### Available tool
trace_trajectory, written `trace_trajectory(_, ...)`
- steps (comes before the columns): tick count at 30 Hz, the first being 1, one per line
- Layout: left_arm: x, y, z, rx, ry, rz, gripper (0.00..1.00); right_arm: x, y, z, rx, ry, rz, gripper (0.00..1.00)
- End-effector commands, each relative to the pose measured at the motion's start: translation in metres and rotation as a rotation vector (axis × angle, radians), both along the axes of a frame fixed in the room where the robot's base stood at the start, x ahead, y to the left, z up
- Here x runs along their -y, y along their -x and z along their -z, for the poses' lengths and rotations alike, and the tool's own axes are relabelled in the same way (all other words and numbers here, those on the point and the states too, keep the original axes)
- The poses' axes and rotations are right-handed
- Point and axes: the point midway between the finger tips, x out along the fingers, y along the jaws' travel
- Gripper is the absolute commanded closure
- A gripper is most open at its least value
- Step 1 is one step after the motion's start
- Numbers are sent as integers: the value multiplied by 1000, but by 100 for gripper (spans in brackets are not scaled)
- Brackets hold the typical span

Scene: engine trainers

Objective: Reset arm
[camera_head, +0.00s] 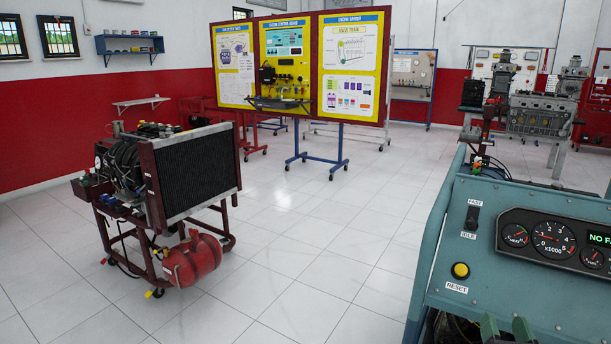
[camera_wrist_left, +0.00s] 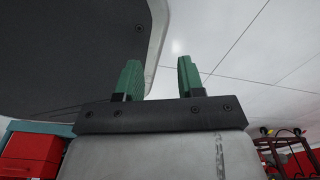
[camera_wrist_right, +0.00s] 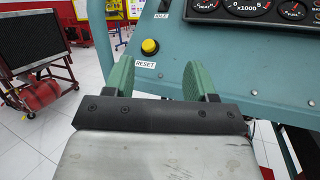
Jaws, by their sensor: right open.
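My right gripper (camera_head: 506,328) is at the bottom edge of the head view, in front of the lower part of the teal control panel. In the right wrist view my right gripper (camera_wrist_right: 158,80) has its green fingers spread with nothing between them. My left gripper (camera_wrist_left: 159,80) shows only in the left wrist view, its fingers apart and empty, beside a dark grey surface. The yellow button (camera_head: 460,270) labelled RESET is on the panel, up and left of my right gripper. It also shows in the right wrist view (camera_wrist_right: 150,47), beyond the fingers.
The teal panel (camera_head: 435,300) fills the lower right, with a black FAST/IDLE switch (camera_head: 472,218) and gauges (camera_head: 553,240). A radiator trainer (camera_head: 195,175) with a red tank (camera_head: 193,260) stands left. Yellow display boards (camera_head: 350,70) stand behind. The tiled floor between is clear.

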Motion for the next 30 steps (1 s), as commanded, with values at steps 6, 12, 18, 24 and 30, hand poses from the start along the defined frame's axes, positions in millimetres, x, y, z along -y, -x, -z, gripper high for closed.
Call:
trace_trajectory(6, 0, -4, -11, 7, 0, 0, 62, 9, -4, 60, -124, -240, -8, 44)
trace_trajectory(12, -2, 9, -22, -14, -3, 0, 62, 13, 6, 145, -272, -582, 23, 44)
trace_trajectory(18, -2, 14, -41, -19, -3, 1, 62, 2, 59, 274, -454, -1129, 183, 44)
trace_trajectory(24, -2, 15, -60, -11, -1, 1, 62, -30, 158, 387, -538, -1666, 501, 44)
trace_trajectory(30, -4, 19, -77, -19, -3, 2, 62, -75, 284, 461, -476, -2086, 957, 44)
